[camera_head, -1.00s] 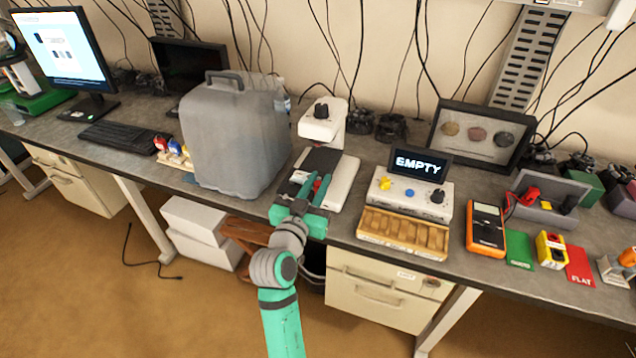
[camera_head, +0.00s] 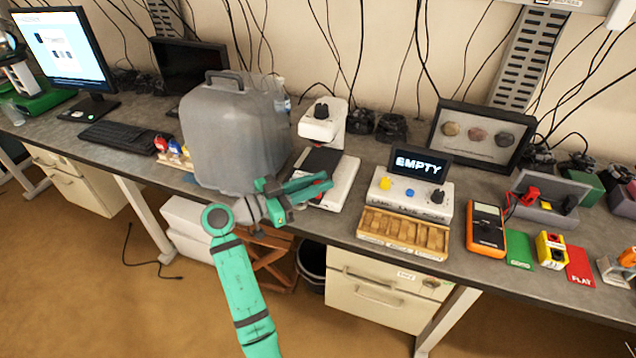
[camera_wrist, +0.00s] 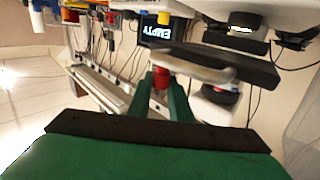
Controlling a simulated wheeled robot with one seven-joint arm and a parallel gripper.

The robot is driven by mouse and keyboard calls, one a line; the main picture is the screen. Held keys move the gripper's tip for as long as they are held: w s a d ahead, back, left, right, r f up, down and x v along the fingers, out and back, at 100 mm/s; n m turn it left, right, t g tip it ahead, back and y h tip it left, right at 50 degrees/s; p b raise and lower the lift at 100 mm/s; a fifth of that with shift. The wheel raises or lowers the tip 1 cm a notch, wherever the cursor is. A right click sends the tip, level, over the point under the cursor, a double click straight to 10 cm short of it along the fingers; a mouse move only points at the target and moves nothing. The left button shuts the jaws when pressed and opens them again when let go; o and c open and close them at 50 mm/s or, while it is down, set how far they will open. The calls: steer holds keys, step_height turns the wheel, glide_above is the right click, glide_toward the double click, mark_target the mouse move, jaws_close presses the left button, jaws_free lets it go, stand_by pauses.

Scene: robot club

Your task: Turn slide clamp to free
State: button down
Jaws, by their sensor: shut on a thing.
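The white device with a black top plate (camera_head: 322,162) stands on the bench, right of the big grey jug. My gripper (camera_head: 322,184) is at the front edge of this device, its fingers pointing right. In the wrist view, my gripper (camera_wrist: 161,92) is shut on a small red knob (camera_wrist: 161,77), which looks like the slide clamp's handle. A pale bar (camera_wrist: 195,72) runs beside the knob, under the dark plate (camera_wrist: 240,64). The fingers hide much of the clamp, and I cannot read its position.
The grey jug (camera_head: 235,135) stands close left of my gripper. A white unit with a black knob (camera_head: 322,112) rises behind the plate. The box with the EMPTY display (camera_head: 420,165) and a wooden rack (camera_head: 402,232) stand to the right. The bench's front edge lies below my gripper.

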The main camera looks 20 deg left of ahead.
steer(key=shift+d+f+m+g+h, duration=0.1)
steer(key=shift+f+m+g+h, duration=0.05)
steer(key=shift+m+g+h, duration=0.4)
steer(key=c, duration=1.6)
jaws_free()
steer(key=shift+s+a, duration=0.25)
steer(key=shift+a, duration=0.15)
steer(key=v, duration=1)
steer(key=shift+d, duration=0.1)
